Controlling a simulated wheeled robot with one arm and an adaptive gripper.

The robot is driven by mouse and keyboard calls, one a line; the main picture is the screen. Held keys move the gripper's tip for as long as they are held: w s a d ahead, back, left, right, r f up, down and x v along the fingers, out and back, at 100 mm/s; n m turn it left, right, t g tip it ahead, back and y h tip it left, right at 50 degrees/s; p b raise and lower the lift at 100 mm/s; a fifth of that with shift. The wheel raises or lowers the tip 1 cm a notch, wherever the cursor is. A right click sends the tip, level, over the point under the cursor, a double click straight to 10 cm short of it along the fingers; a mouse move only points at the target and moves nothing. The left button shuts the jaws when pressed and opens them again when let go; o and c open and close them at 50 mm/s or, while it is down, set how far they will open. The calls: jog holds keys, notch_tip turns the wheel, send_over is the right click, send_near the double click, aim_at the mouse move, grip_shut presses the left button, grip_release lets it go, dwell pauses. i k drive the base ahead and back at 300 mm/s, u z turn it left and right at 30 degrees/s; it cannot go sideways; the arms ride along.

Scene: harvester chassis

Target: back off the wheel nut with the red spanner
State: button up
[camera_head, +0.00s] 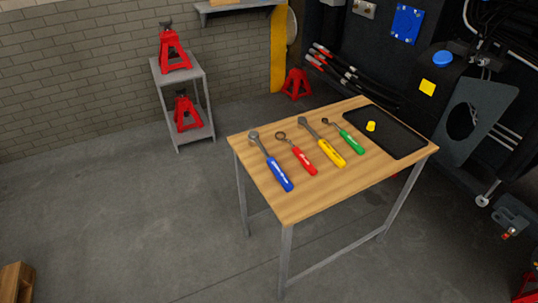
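The red spanner (302,160) lies on the wooden table (300,207), between a blue-handled spanner (276,172) on its left and a yellow-handled one (328,150) on its right. Its ring end points to the back left and its red handle to the front right. A green-handled spanner (350,142) lies further right. No wheel nut can be made out on the machine. My gripper is not in view.
A black tray (402,147) with a small yellow piece (371,126) lies on the table's right side. The dark machine (450,100) stands behind it. A grey shelf stand (182,100) with red jacks is at back left.

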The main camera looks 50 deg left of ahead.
aim_at(305, 161)
jog(key=u, duration=1.8)
